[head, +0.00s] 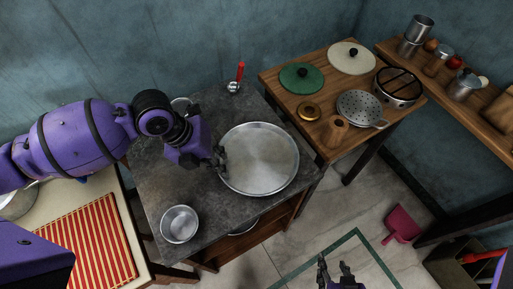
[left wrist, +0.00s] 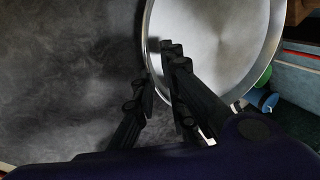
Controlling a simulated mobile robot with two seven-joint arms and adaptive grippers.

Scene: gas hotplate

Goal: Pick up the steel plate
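The steel plate (head: 262,160) is a wide, round, shiny disc with a raised rim, over the dark stone counter in the head view. In the left wrist view the plate (left wrist: 215,35) fills the upper right. My left gripper (head: 221,158) is at the plate's left rim. In the left wrist view its fingers (left wrist: 160,68) straddle the rim with a narrow gap, one outside and one over the plate, and look shut on it. Whether the plate is clear of the counter I cannot tell. My right gripper (head: 337,268) is open and empty over the floor.
A small metal bowl (head: 180,224) stands on the counter's front left. A red candle (head: 240,72) in a holder stands at the back. A wooden table (head: 327,75) to the right bears lids, a colander (head: 359,108) and a pot. A red striped mat (head: 90,245) lies left.

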